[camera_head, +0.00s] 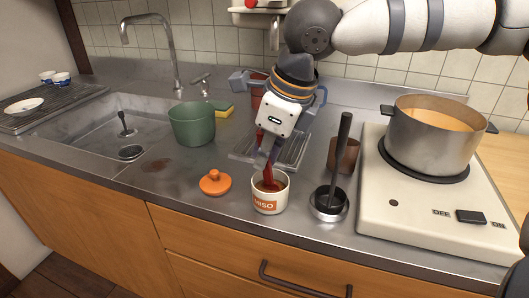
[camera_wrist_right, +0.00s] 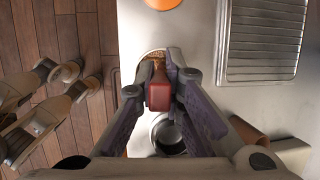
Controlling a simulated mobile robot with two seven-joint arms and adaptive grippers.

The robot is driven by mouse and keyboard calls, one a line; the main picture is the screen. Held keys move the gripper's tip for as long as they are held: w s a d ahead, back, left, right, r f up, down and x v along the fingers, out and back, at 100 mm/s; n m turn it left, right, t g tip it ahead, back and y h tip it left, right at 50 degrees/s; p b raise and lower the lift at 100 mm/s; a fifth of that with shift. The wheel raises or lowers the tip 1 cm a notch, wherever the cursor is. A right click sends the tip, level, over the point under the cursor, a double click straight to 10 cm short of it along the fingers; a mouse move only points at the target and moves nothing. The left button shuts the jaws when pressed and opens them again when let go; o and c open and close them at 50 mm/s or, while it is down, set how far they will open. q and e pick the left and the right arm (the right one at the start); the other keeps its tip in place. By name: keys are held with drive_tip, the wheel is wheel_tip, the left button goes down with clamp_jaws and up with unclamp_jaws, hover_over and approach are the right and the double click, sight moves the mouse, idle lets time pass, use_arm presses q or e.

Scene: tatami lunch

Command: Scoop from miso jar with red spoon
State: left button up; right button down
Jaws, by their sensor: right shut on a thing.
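The white miso jar (camera_head: 268,204), marked MISO, stands open near the counter's front edge. Its rim and brown contents show in the wrist view (camera_wrist_right: 152,54). My right gripper (camera_head: 265,160) is above the jar, pointing down, shut on the red spoon (camera_head: 268,180). The spoon's red handle end (camera_wrist_right: 158,96) sits between the fingers in the wrist view. The spoon reaches down into the jar's mouth; its bowl is hidden. The jar's orange lid (camera_head: 215,182) lies on the counter left of the jar. My left gripper is not in view.
A pot (camera_head: 432,135) sits on the stove at right. A green pot (camera_head: 192,124) and the sink (camera_head: 105,130) are left.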

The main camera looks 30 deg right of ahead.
drive_tip(key=shift+r, duration=0.15)
drive_tip(key=shift+r, duration=4.15)
